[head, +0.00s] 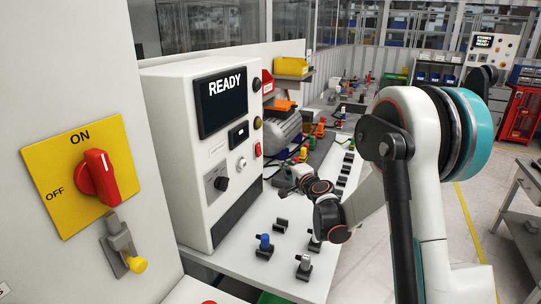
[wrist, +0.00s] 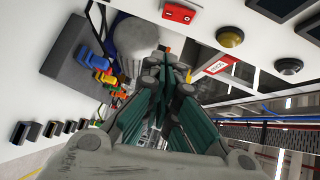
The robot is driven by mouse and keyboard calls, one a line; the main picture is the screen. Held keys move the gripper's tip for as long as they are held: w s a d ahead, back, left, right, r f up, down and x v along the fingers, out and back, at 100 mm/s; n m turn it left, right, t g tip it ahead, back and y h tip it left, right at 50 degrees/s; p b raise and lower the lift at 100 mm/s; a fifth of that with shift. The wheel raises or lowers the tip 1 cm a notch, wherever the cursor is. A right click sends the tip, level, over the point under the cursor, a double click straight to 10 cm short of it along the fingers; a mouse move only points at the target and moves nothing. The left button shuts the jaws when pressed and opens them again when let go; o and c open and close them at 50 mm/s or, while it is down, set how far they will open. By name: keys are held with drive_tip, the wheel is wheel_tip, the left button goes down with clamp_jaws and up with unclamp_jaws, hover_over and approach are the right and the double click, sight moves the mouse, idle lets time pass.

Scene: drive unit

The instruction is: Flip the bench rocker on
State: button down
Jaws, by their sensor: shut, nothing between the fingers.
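The red rocker (head: 258,149) sits low on the right part of the white bench box's front panel (head: 222,150). In the wrist view the red rocker (wrist: 179,13) is at the top edge, with small white marks on its face. I cannot tell which way it is tipped. My gripper (wrist: 168,62) is shut and empty in the wrist view, its fingers together just below the rocker in the picture and apart from it. In the head view my gripper (head: 288,180) is small, in front of the box's right side, partly hidden by my own wrist.
The box has a READY screen (head: 222,101), a yellow button (wrist: 230,38), a dark button (wrist: 289,66) and a black knob (head: 221,183). A motor (head: 281,131) and coloured connectors stand behind. Small clamps (head: 264,246) dot the bench. A yellow ON/OFF switch plate (head: 78,142) is at left.

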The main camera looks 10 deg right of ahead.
drive_tip(key=shift+w, duration=0.15)
drive_tip(key=b, duration=0.2)
approach(259, 150)
drive_tip(key=w+d+f, duration=0.2)
drive_tip(key=w+d, duration=0.3)
drive_tip(key=a, duration=0.1)
drive_tip(key=w+a, duration=0.1)
drive_tip(key=w+a+b, duration=0.1)
drive_tip(key=shift+a+f, duration=0.25)
drive_tip(key=shift+f, duration=0.15)
